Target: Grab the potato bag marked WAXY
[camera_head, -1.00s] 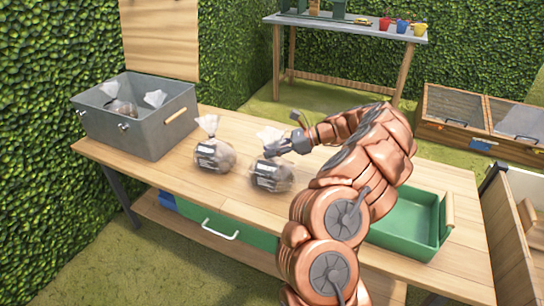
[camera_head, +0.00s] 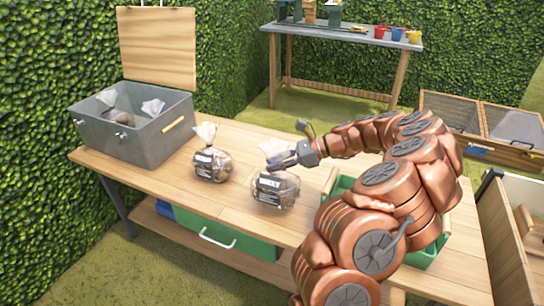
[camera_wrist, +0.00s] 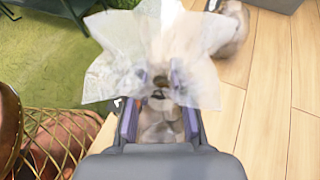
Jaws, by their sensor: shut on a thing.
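The potato bag marked WAXY (camera_head: 275,190) is a clear bag with a dark label, upright on the wooden table in the head view. My gripper (camera_head: 284,162) is at its gathered top, coming from the right. In the wrist view my gripper (camera_wrist: 160,105) is shut on the bag's neck, and the flared clear top (camera_wrist: 150,45) spreads out beyond the fingers. A second potato bag (camera_head: 211,165) with a dark label stands to the left. Its label is too small to read. It also shows partly at the top of the wrist view (camera_wrist: 228,28).
A grey metal box (camera_head: 150,137) with bags inside stands at the table's left end, its wooden lid (camera_head: 157,48) raised. A green tray (camera_head: 425,255) lies to the right, partly behind my arm. The front strip of the wooden table (camera_head: 150,180) is clear.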

